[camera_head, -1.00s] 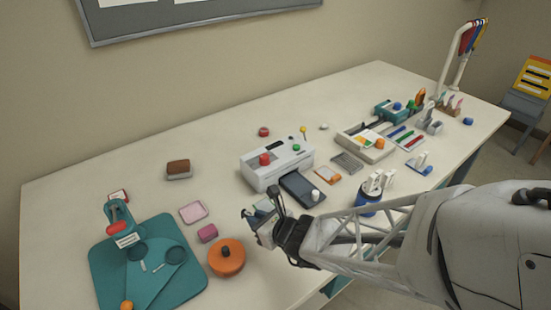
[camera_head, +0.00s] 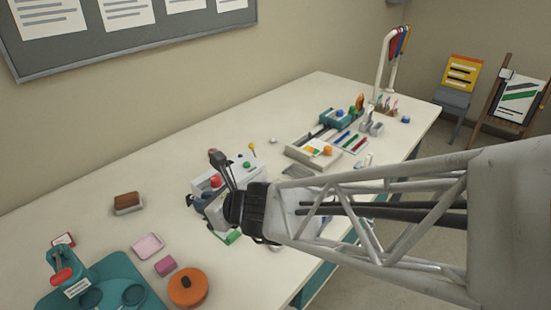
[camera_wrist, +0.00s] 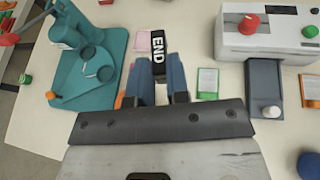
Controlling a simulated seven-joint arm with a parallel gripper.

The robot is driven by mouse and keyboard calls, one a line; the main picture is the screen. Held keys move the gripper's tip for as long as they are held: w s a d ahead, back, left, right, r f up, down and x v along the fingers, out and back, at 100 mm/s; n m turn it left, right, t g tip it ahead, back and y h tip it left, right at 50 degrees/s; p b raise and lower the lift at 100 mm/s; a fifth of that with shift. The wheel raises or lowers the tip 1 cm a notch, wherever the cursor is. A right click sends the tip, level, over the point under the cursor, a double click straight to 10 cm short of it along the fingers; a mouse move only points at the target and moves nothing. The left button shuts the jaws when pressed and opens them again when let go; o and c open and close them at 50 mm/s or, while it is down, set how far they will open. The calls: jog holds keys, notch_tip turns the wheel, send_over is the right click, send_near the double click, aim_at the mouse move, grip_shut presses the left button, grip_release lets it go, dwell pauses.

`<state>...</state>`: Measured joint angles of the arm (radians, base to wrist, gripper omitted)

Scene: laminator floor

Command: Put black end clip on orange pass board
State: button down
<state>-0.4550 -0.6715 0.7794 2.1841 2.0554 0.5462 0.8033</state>
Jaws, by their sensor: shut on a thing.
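The black end clip (camera_wrist: 158,48), marked END in white, is between the fingertips of my gripper (camera_wrist: 158,72) in the wrist view. My gripper is shut on it and holds it above the table. In the head view my gripper (camera_head: 208,180) is in front of the white machine, and I cannot make out the clip there. An orange-edged board (camera_wrist: 311,90) lies flat at the right edge of the wrist view, apart from the gripper and partly cut off. In the head view I cannot see it clearly behind my arm.
A white machine (camera_wrist: 268,30) with a red knob stands right of the clip, with a dark tray (camera_wrist: 262,80) in front. A green-edged card (camera_wrist: 208,83) lies between. A teal board (camera_wrist: 90,70) with a stand is at left. A blue knob (camera_wrist: 309,165) is at lower right.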

jog(key=shift+r, duration=2.95)
jog(key=shift+w+d+f+m+t+h, duration=2)
jog(key=shift+w+d+m+t+h, duration=0.9)
jog(key=shift+w+d+m+h, duration=1.7)
jog(key=shift+d+r+m+g+h, duration=1.65)
jog(key=shift+d+m+g+h, duration=0.25)
jog(key=shift+d+m+h, duration=4)
notch_tip(320, 180, down, 17)
jog(key=shift+s+d+f+n, duration=0.2)
jog(key=shift+s+n, duration=0.05)
jog(key=shift+n, duration=0.15)
jog(key=shift+w, duration=0.15)
